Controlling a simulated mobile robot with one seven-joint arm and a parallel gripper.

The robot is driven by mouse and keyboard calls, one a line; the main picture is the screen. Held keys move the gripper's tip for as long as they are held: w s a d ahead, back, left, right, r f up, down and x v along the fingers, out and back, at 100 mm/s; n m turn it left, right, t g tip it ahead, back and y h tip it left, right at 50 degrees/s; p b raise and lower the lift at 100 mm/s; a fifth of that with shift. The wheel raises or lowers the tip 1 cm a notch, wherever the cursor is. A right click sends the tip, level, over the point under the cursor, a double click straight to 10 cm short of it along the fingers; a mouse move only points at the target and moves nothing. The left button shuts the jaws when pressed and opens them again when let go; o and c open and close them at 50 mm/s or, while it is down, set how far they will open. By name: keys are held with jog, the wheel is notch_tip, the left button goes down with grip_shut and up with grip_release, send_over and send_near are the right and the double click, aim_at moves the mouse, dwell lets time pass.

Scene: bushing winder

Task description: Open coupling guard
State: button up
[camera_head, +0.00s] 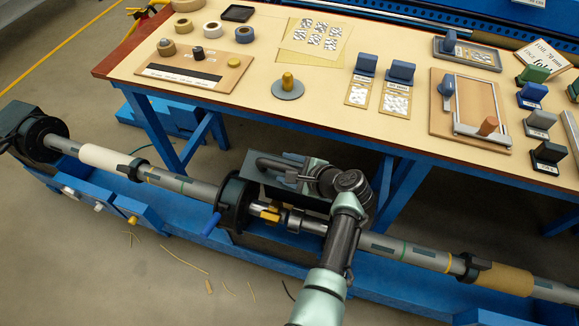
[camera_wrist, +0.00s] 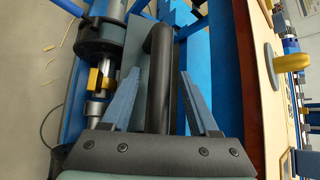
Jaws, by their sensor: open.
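The coupling guard (camera_head: 255,188), a dark grey-green plate, stands on the table side of the shaft, with the coupling (camera_head: 291,219) and a yellow part (camera_head: 268,212) uncovered beside it. Its black bent handle (camera_head: 276,164) sticks out at the top. My gripper (camera_head: 292,180) is at the guard's handle, partly hidden by my wrist. In the wrist view, my gripper (camera_wrist: 161,72) is open, with blue-grey fingers on either side of the black handle (camera_wrist: 158,85). Gaps show between the handle and both fingers. The guard plate (camera_wrist: 132,62) shows left of the handle.
The long shaft (camera_head: 400,249) runs across the blue machine bed (camera_head: 180,215). A black flange with a blue lever (camera_head: 212,223) stands left of the coupling. The workbench (camera_head: 330,122) with tools and trays is close behind the guard. Scraps (camera_head: 182,262) lie on the floor.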

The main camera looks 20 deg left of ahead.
jog(key=p+v, duration=0.1)
jog(key=v, duration=1.2)
jog(key=w+d+r+n+t+h, duration=0.1)
jog(key=w+r+n+t+h, duration=0.15)
jog(key=r, duration=0.75)
jog(key=w+d+r+n+t+h, duration=0.1)
jog(key=w+d+r+n+t, duration=0.2)
jog(key=r, duration=0.8)
jog(key=w+r+n+t+h, duration=0.25)
jog(key=r+t, duration=0.25)
jog(key=r, duration=0.5)
jog(key=s+r+n+t+h, duration=0.1)
jog(key=s+r+n+t, duration=0.1)
jog(key=s+r, duration=0.4)
jog(key=s+r+n+t+h, duration=0.1)
jog(key=s+r+n+t, duration=0.2)
jog(key=r, duration=1)
jog(key=s+r+n+t+h, duration=0.1)
jog(key=s+r+n+t, duration=0.1)
jog(key=s+r+t, duration=0.4)
jog(key=s+r, duration=0.4)
jog(key=s, duration=0.1)
jog(key=shift+r, duration=0.25)
jog(key=shift+w, duration=0.1)
jog(key=shift+f, duration=0.1)
